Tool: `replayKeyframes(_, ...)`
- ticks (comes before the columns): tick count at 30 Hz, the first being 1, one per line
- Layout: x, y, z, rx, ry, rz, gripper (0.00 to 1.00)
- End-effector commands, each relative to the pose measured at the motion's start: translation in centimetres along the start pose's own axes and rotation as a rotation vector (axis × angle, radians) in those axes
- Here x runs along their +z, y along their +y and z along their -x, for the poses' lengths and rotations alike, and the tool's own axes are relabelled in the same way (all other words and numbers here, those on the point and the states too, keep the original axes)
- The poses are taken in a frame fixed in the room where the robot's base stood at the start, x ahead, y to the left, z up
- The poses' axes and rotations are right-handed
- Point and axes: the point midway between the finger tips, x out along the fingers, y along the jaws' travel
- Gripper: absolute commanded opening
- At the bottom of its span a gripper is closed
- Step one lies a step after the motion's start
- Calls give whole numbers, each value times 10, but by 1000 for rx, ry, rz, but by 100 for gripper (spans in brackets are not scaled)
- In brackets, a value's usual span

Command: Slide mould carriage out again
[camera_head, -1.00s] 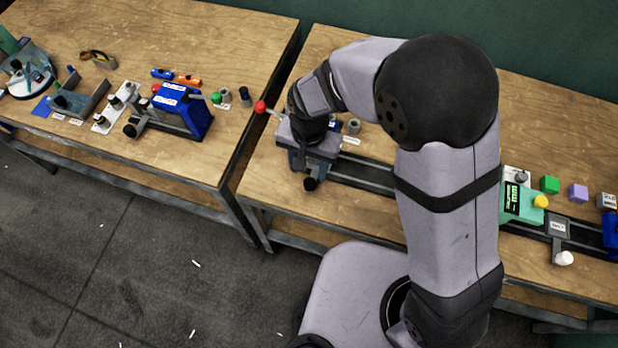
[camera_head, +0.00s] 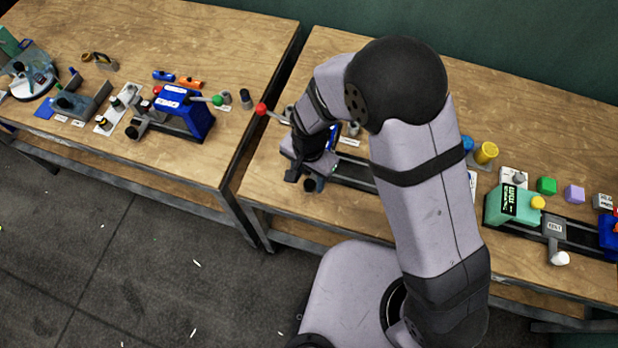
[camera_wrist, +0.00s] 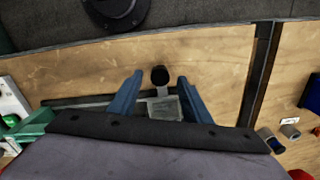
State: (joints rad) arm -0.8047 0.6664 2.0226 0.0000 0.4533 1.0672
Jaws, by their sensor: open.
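The mould carriage (camera_wrist: 163,109) is a grey plate with a short stem and a black round knob (camera_wrist: 159,75), in the middle of the wrist view. In the head view the same black knob (camera_head: 312,186) shows just beyond my gripper, at the front of the right table. My gripper (camera_wrist: 160,78) is open, its two blue-grey fingers on either side of the carriage and knob with visible gaps. In the head view my gripper (camera_head: 303,172) hangs over the press's front left end. My arm hides most of the press; its red lever ball (camera_head: 262,109) sticks out left.
A dark rail (camera_head: 355,176) runs right from the carriage. A green press (camera_head: 510,206) stands farther right, with a white-knobbed carriage. A blue press (camera_head: 181,110) stands on the left table, across a gap. Bare wood lies in front of the knob, up to the table edge.

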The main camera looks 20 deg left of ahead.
Motion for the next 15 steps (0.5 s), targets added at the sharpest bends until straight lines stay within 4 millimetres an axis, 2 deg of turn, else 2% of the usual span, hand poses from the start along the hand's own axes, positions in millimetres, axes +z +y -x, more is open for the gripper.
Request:
replayKeyframes(6,0,0,-16,1,0,0,44)
replayKeyframes(15,0,0,-22,0,0,0,44)
